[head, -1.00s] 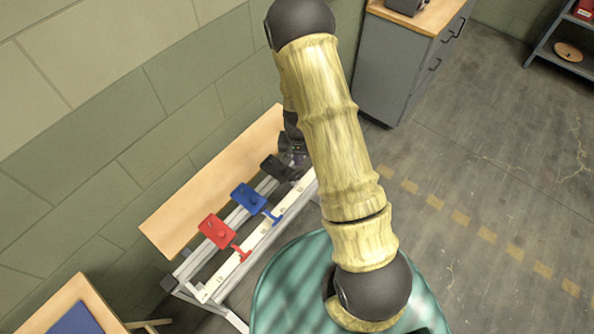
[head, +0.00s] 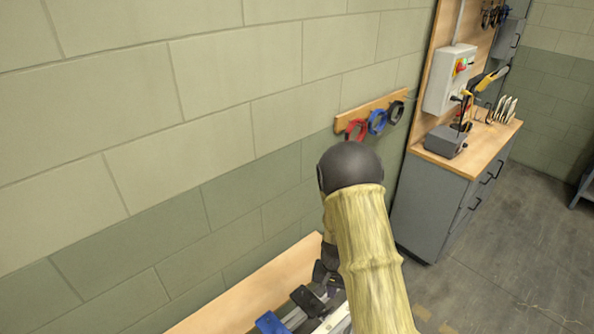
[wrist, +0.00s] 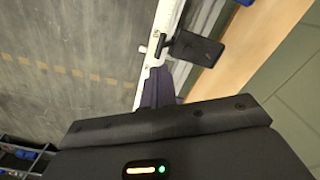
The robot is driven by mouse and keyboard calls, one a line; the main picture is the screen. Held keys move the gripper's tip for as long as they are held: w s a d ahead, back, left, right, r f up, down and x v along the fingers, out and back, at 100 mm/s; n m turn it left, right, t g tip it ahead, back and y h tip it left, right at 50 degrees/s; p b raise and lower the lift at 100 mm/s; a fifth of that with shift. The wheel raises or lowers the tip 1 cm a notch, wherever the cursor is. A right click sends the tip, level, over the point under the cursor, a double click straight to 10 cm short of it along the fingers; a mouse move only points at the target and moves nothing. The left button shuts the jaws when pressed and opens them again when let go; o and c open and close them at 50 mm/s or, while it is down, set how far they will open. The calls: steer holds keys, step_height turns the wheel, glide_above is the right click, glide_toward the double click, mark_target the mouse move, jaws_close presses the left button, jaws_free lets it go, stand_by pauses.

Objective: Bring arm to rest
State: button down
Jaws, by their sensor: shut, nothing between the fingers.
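My arm reaches out over the wooden bench (head: 255,290) beside the wall, with a dark elbow joint and a bark-like yellow link in the head view. My gripper (wrist: 158,72) shows in the wrist view as dark fingers close together, shut and empty. They appear over the white marked rail (wrist: 152,60). A black block with a small handle (wrist: 197,48) is just beyond the fingertips to the right, with a visible gap. In the head view my arm hides most of the gripper.
A blue block (head: 270,323) sits on the bench rail. A grey cabinet (head: 436,205) with a wooden top stands to the right, carrying tools and a grey box (head: 445,141). Open floor lies at the right.

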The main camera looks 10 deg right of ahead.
steer(key=s+r+n+t+b, duration=0.1)
steer(key=s+r+n, duration=0.1)
steer(key=s+r, duration=0.5)
steer(key=s+r+n+t+b, duration=0.1)
steer(key=s+r, duration=0.5)
steer(key=r, duration=0.6)
steer(key=shift+s+a+r+n+t+b, duration=0.2)
steer(key=shift+s+a+n+t+b, duration=0.15)
steer(key=shift+n, duration=0.55)
steer(key=shift+d, duration=0.1)
